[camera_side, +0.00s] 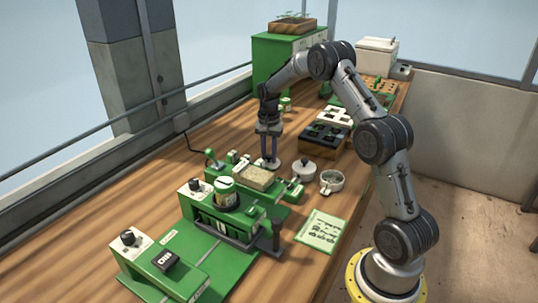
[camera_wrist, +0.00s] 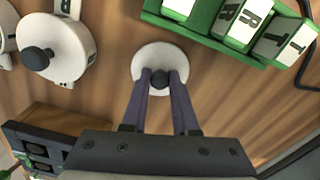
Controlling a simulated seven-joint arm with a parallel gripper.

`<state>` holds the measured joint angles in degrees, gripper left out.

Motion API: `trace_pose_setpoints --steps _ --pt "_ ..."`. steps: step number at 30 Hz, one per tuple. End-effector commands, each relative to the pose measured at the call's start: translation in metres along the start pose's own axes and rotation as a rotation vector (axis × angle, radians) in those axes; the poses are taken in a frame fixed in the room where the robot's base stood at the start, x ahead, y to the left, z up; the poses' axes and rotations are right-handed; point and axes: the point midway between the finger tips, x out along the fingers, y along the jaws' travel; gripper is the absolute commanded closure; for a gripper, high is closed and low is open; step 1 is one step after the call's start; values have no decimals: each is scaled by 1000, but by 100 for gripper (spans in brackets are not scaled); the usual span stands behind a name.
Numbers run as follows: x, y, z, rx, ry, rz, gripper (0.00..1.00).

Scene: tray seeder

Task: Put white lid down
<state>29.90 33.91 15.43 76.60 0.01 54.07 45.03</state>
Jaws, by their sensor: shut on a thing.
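The white lid (camera_wrist: 146,58) is a round disc with a dark knob, seen from above in the wrist view. My gripper (camera_wrist: 159,77) has its two dark fingers shut on the knob. In the side view my gripper (camera_side: 269,160) points straight down beside the green seeder, with the lid (camera_side: 275,166) at its tips. The lid looks level and close to the wooden table; I cannot tell whether it touches. A second white lidded pot (camera_side: 304,172) stands right of it, and an open white pot (camera_side: 332,182) is beside that.
Dark seed trays (camera_side: 322,143) are behind. A printed green-white sheet (camera_side: 321,231) lies at the front right. Bare wood shows left of my gripper.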

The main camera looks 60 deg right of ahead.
Motion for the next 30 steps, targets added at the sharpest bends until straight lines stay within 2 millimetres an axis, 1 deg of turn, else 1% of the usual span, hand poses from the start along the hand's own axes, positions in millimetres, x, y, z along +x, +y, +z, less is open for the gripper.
trace_pose_setpoints --steps 6,7,11,12,19,22,26,30 --pt "3 0 0 0 0 0 100" --pt "3 0 0 0 0 0 69" --pt "3 0 0 0 0 0 45" --pt "3 0 0 0 0 0 43" --pt "2 0 0 0 0 0 43" --pt "-3 0 0 0 1 -1 43" --pt "-20 -1 -1 0 4 -4 43" --pt "-49 -1 -1 0 4 -4 43"
